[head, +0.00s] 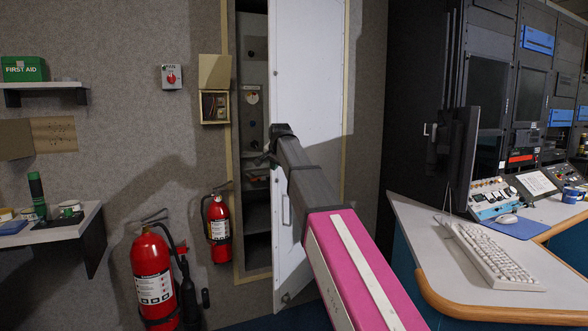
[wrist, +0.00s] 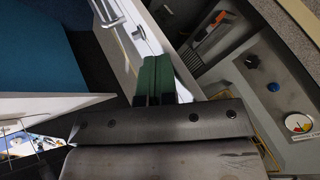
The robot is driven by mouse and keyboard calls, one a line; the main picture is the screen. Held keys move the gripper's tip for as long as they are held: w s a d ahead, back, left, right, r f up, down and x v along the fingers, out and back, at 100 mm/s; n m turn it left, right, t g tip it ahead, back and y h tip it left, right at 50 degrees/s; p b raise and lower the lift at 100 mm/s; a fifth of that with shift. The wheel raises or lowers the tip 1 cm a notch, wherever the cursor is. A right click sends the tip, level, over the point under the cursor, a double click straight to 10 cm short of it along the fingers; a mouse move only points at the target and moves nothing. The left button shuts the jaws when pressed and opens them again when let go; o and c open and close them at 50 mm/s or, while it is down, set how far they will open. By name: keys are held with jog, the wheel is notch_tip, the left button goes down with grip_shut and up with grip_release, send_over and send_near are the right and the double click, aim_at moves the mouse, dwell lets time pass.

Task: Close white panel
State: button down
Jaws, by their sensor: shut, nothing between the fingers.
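The white panel (head: 318,70) is a tall door in the head view. It stands partly open, with a dark gap and the cabinet's inside (head: 255,100) showing to its left. My gripper (head: 264,158) is at the panel's free left edge, at about mid height. In the wrist view its green fingers (wrist: 153,78) are shut together and empty, close by the panel's edge (wrist: 150,32). Whether they touch it I cannot tell. My arm hides part of the panel's lower half. A silver handle (wrist: 111,18) shows on the panel in the wrist view.
A desk with a keyboard (head: 490,255) and monitor (head: 455,150) stands at the right. Shelves (head: 50,228) are at far left.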

jog(key=w+a+m+h, duration=0.1)
jog(key=w+a, duration=1.6)
jog(key=w, duration=0.3)
jog(key=shift+w+a+m, duration=0.2)
jog(key=shift+a+m, duration=0.15)
jog(key=shift+m, duration=0.05)
